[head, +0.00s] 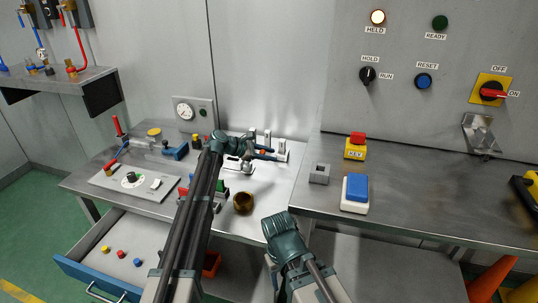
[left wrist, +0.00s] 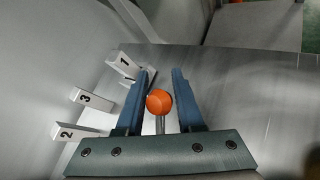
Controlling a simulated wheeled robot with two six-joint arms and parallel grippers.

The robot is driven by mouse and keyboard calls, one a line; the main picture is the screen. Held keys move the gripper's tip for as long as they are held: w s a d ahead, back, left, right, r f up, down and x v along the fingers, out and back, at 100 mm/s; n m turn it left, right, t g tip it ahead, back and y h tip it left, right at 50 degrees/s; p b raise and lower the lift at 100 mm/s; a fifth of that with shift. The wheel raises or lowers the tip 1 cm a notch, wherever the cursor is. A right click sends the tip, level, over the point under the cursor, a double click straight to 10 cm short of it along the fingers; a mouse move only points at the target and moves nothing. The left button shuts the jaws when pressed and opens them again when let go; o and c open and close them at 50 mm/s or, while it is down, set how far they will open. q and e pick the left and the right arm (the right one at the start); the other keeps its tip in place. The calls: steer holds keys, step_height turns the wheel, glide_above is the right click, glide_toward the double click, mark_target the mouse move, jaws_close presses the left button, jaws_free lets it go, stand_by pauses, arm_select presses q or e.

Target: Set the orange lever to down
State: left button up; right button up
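The orange lever shows in the left wrist view as a round orange knob (left wrist: 159,101) on a thin metal rod. In the head view the small orange knob (head: 262,151) is partly hidden by my left gripper (head: 268,153). My left gripper also shows in the left wrist view (left wrist: 162,78), with its two blue fingers open, one on each side of the knob. A gap shows between the knob and the right finger; the left finger is very close, and I cannot tell if it touches. The lever's setting cannot be read. My right gripper's fingers are not seen.
White posts marked 1 (left wrist: 124,66), 2 (left wrist: 70,131) and 3 (left wrist: 83,97) stand left of the gripper. A brown cup (head: 243,203), a grey block (head: 319,174) and a blue-and-white box (head: 355,192) are on the worktops. A blue drawer (head: 95,278) stands open.

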arm_select(q)
steer(key=o, duration=0.3)
steer(key=shift+p+v, duration=3.3)
steer(key=shift+v, duration=3.65)
steer(key=shift+w+f, duration=0.1)
